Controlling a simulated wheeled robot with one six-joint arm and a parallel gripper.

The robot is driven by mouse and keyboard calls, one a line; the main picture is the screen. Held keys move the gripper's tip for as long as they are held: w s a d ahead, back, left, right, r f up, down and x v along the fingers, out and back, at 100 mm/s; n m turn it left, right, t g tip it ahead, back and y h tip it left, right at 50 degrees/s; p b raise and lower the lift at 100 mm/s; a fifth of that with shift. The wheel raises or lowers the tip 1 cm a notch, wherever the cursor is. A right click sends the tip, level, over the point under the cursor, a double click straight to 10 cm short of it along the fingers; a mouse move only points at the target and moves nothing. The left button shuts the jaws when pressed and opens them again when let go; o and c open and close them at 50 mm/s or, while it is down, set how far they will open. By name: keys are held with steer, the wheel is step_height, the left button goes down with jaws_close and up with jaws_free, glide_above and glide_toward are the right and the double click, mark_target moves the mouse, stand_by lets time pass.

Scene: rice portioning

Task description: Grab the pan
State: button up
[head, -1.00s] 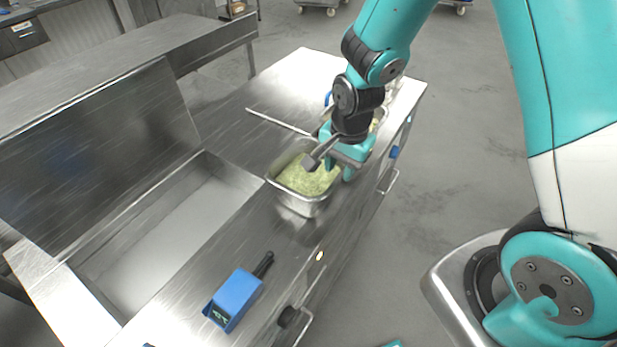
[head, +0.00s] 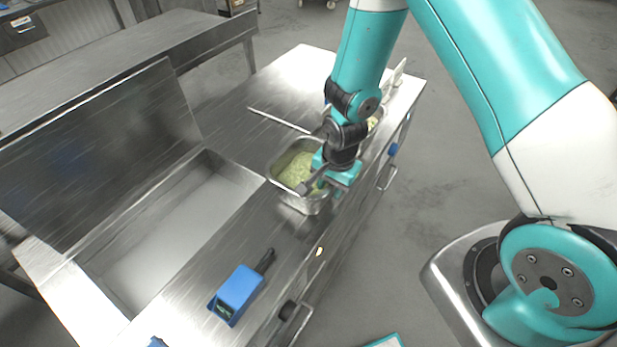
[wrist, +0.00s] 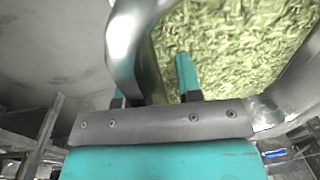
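The pan (head: 291,200) is a deep steel tray of greenish, grainy food, standing on the steel counter. My gripper (head: 325,190) is down at its right-hand rim. In the wrist view, the fingers of my gripper (wrist: 153,78) straddle the pan's rim (wrist: 145,50). One finger is inside the pan over the food; the other is outside, partly hidden by the rim. A gap shows between the inner finger and the rim, so the gripper looks open. The fingertips are mostly hidden in the head view.
A second container with similar food (head: 374,123) stands behind my wrist, partly hidden. A blue device (head: 237,293) lies on the near counter. A sunken basin (head: 170,240) with a raised lid (head: 95,150) is at left. A thin rod (head: 279,119) lies behind the pan.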

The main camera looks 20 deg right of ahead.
jaws_close()
stand_by(1.3)
